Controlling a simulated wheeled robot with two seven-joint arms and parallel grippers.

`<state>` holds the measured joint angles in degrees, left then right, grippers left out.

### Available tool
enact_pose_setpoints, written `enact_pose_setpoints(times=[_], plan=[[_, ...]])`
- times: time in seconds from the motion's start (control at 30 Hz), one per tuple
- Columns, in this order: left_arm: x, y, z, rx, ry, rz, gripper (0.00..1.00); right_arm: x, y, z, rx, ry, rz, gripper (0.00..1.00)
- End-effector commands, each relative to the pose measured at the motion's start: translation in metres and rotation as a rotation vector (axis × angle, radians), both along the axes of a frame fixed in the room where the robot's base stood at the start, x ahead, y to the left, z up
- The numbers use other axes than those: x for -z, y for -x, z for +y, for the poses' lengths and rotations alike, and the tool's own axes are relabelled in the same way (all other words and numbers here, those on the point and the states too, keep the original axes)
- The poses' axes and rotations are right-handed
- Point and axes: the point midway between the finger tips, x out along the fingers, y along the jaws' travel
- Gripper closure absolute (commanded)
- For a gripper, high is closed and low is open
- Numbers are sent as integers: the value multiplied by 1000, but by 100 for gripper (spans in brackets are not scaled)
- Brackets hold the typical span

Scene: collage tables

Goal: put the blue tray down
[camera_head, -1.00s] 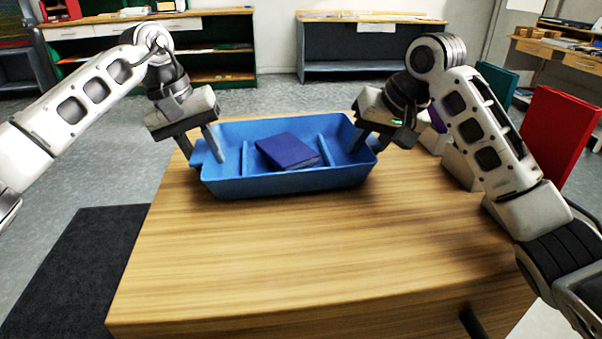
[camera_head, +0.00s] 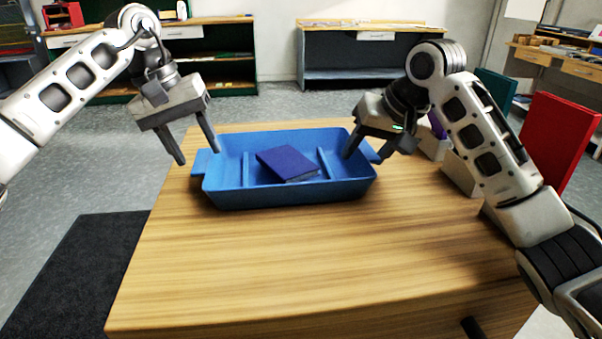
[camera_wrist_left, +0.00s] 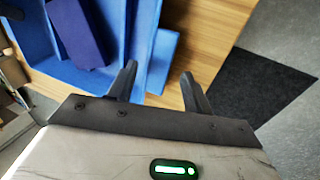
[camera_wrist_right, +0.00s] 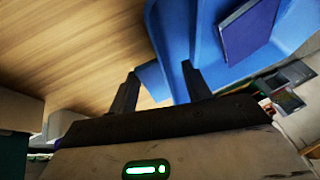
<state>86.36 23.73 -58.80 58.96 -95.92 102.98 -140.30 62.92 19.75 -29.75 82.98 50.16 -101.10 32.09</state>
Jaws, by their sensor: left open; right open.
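The blue tray (camera_head: 290,197) rests level on the wooden table (camera_head: 240,270), near its far edge. A dark blue book (camera_head: 286,163) lies tilted inside it, between two dividers. My left gripper (camera_head: 199,156) is open and empty, raised at the tray's left end; the left wrist view shows the tray's handle (camera_wrist_left: 163,58) beyond its fingertips. My right gripper (camera_head: 365,156) is open at the tray's right end, with one finger over the inside of the tray. In the right wrist view the right handle (camera_wrist_right: 152,82) shows between its fingers; contact is unclear.
Pale block-like holders (camera_head: 460,174) stand at the table's right side, with a red panel (camera_head: 558,135) and a green panel (camera_head: 497,95) nearby. The front of the table is clear. Shelves stand along the back wall.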

Motion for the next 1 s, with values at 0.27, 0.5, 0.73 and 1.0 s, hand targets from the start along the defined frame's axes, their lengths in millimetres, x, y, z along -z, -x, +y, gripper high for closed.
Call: enact_pose_setpoints(times=[0.27, 0.5, 0.73, 1.0], plan=[[-32, 5, 11, 1, 2, -6, 50, 25, 5, 7, -12, -1, 38, 51], [-40, 7, 14, 3, 2, -4, 50, 18, 7, 6, -12, -2, 32, 51], [-41, 7, 14, 3, 3, -4, 50, -17, 19, -3, -10, 1, 15, 51], [-43, 6, 13, 4, 3, -5, 50, -61, 34, -16, -2, 4, -6, 51]])
